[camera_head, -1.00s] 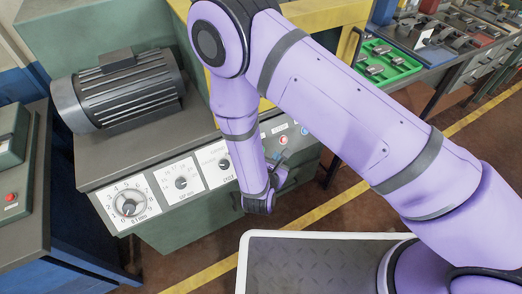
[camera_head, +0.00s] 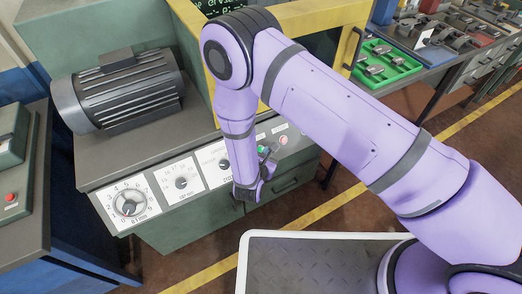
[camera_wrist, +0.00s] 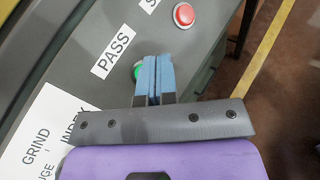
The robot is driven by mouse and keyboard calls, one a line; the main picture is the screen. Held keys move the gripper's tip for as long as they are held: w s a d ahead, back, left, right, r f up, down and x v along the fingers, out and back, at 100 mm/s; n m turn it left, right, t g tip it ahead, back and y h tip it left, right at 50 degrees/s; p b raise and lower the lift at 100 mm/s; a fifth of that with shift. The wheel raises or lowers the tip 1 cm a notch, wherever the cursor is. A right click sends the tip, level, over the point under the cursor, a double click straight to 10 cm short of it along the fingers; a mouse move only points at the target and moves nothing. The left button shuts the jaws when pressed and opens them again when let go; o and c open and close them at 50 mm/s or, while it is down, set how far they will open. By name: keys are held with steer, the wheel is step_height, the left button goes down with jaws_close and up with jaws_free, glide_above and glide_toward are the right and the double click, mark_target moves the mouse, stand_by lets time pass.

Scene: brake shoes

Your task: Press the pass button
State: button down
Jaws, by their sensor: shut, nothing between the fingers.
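The green pass button (camera_wrist: 137,70) sits on the grey machine panel beside the white PASS label (camera_wrist: 112,52). In the wrist view the blue fingertips of my gripper (camera_wrist: 155,62) are together and empty, and they cover the right part of the button. I cannot tell whether they touch it. In the head view, the green button (camera_head: 261,149) shows small beside my gripper (camera_head: 269,158), which is at the front panel.
A red button (camera_wrist: 184,15) sits farther along the panel, to the upper right. Several dials, one of them the left dial (camera_head: 129,208), line the panel at left. A motor (camera_head: 122,92) stands on the machine top. A yellow frame (camera_head: 300,22) stands behind my arm.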

steer(key=shift+w+a+f, duration=0.3)
steer(key=shift+w+f, duration=0.1)
steer(key=shift+w, duration=0.1)
steer(key=shift+w+a+f, duration=0.1)
steer(key=shift+f, duration=0.05)
stand_by(1.8)
steer(key=shift+w+a+f, duration=0.1)
steer(key=shift+w, duration=0.05)
